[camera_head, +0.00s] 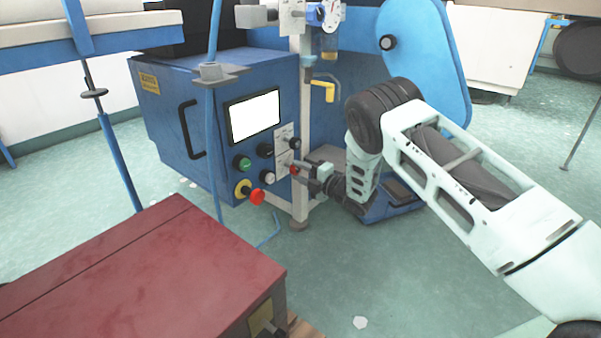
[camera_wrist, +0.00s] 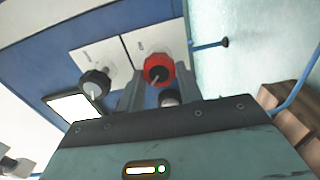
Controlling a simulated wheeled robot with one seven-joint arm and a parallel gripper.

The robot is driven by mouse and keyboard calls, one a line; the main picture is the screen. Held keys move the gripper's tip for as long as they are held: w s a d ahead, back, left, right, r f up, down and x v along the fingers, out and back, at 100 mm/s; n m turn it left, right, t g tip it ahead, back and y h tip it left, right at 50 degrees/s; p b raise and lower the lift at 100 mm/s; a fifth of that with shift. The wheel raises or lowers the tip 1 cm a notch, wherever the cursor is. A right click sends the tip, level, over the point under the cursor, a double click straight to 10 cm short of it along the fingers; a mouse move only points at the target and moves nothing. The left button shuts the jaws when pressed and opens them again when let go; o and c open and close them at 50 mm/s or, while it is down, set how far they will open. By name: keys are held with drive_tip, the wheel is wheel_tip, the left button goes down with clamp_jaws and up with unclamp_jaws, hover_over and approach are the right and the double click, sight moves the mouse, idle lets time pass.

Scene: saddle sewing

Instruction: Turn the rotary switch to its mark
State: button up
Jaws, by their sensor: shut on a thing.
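The rotary switch, a red knob (camera_wrist: 158,68) with a pale pointer line, sits on a white plate (camera_wrist: 138,44) in the wrist view. In the head view the red knob (camera_head: 294,170) shows small on the right edge of the blue cabinet's control panel, partly hidden by my gripper (camera_head: 305,171). In the wrist view my gripper (camera_wrist: 158,86) has one finger at each side of the red knob and is shut on it. I cannot make out the mark on the plate.
A black knob (camera_wrist: 95,82) is beside the red one. The blue cabinet (camera_head: 170,115) also carries a lit screen (camera_head: 254,116), a green button (camera_head: 243,162) and a red emergency stop button (camera_head: 257,196). A dark red box (camera_head: 150,265) stands in front. A grey post (camera_head: 306,110) is close behind my gripper.

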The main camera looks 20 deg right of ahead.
drive_tip(key=shift+d+f, duration=0.15)
idle(0.4)
drive_tip(key=o, duration=1)
drive_tip(key=p+v, duration=0.6)
drive_tip(key=v, duration=1.1)
drive_tip(key=shift+s+d, duration=0.1)
drive_tip(key=shift+s, duration=0.1)
